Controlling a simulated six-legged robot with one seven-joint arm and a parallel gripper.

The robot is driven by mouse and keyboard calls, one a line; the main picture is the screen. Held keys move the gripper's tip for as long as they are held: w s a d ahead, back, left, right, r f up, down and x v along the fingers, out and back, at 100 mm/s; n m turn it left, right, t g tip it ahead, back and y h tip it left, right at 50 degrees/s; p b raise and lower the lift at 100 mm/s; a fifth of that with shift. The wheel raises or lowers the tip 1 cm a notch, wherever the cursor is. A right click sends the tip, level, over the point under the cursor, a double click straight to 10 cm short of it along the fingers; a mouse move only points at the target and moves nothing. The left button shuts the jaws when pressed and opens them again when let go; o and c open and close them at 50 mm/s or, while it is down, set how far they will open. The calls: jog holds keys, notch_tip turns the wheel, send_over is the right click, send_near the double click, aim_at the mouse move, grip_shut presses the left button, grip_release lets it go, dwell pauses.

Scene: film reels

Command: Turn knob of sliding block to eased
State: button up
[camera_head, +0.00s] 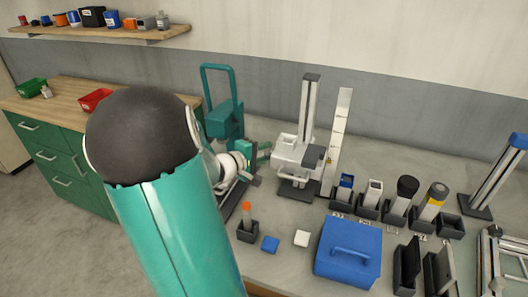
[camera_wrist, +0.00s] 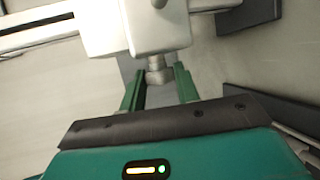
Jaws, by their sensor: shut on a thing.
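The sliding block (camera_head: 291,150) is a white block on an upright metal post (camera_head: 308,100) with a dark base, right of my gripper (camera_head: 265,153) in the head view. In the wrist view the white block (camera_wrist: 160,28) fills the top middle. A small grey knob (camera_wrist: 157,72) sticks out of it towards me. My gripper (camera_wrist: 158,83) has its two green fingers on either side of the knob, shut on it. The knob is too small to read any marking or setting. In the head view the knob cannot be made out.
A tall ruler-like strip (camera_head: 338,135) stands right of the post, and a teal frame (camera_head: 222,105) stands behind my arm. Several dark holders with items line the bench to the right.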

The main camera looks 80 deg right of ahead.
jog(key=shift+h, duration=0.4)
jog(key=shift+s, duration=0.1)
jog(key=o, duration=1)
jog(key=shift+c, duration=0.2)
jog(key=shift+a, duration=0.1)
jog(key=v, duration=1.3)
jog(key=shift+w+a, duration=0.25)
jog(key=shift+w, duration=0.1)
